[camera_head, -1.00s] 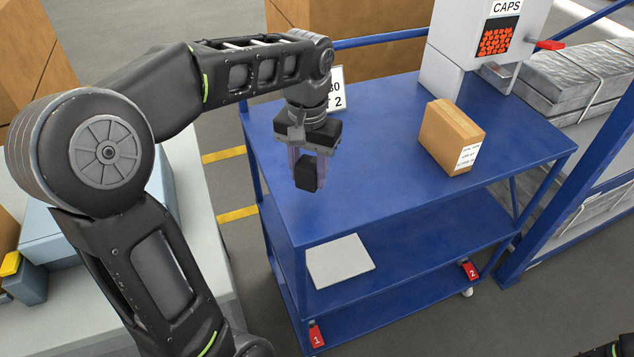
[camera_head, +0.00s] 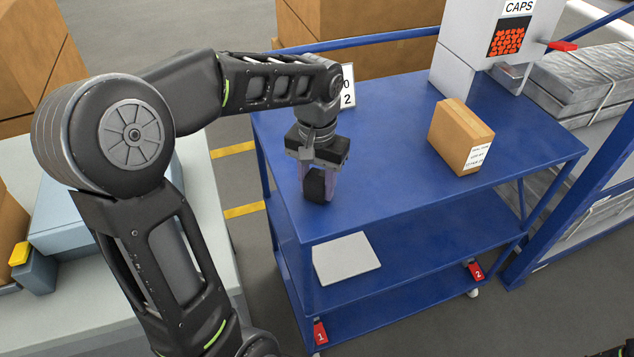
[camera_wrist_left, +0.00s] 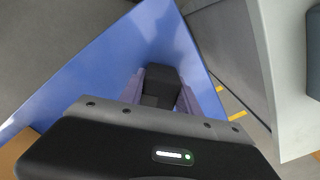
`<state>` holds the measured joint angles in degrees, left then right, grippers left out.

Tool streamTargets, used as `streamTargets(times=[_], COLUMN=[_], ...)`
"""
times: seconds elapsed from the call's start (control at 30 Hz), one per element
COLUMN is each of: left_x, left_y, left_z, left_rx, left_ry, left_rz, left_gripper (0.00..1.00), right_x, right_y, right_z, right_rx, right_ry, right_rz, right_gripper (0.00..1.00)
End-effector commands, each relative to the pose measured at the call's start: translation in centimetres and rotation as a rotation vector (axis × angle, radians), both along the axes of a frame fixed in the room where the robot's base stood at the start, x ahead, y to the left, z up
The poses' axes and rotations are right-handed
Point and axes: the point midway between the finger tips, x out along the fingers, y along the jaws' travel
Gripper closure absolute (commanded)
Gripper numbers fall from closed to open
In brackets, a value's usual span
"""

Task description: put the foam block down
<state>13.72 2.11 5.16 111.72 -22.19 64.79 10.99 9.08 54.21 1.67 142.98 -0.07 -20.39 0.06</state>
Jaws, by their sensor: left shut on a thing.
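The dark foam block (camera_head: 315,185) is between the fingers of my left gripper (camera_head: 318,182), which is shut on it. It also shows in the left wrist view (camera_wrist_left: 160,82), between the purplish fingers. The block is over the left part of the blue cart's top shelf (camera_head: 400,195), near the front left edge. I cannot tell whether its underside touches the shelf. My right gripper does not show.
A brown box (camera_head: 455,135) with a white label stands on the top shelf to the right. The caps dispenser (camera_head: 490,50) is at the back, and a number sign (camera_head: 348,88) is behind my gripper. A light grey plate (camera_head: 346,258) lies on the lower shelf. The shelf's middle is clear.

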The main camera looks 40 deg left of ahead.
Motion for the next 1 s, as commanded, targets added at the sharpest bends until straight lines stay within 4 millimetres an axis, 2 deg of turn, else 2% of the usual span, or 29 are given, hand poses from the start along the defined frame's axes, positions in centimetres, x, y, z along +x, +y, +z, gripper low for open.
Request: streamTargets(times=[0.1, 0.13, 0.37, 0.77, 0.87, 1.0], left_x=[0.0, 0.0, 0.0, 0.0, 0.1, 0.1], left_y=[0.0, 0.0, 0.0, 0.0, 0.0, 0.0], left_z=[-0.5, -0.3, -0.3, 0.4, 1.5, 4.0], left_rx=[0.0, 0.0, 0.0, 0.0, 0.002, 0.002], left_ry=[0.0, 0.0, 0.0, -0.001, -0.004, -0.005], left_rz=[0.0, 0.0, 0.0, 0.0, 0.0, -0.001], left_gripper=[0.98, 0.59, 0.4, 0.39, 0.39, 0.39], right_x=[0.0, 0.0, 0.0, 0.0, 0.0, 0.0], right_y=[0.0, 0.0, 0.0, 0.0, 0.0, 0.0], right_z=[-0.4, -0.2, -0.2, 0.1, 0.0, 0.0], right_rx=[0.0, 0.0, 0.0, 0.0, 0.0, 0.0], right_ry=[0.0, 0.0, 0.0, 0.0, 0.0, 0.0], right_rz=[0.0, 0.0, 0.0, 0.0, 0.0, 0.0], right_gripper=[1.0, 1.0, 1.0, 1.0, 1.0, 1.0])
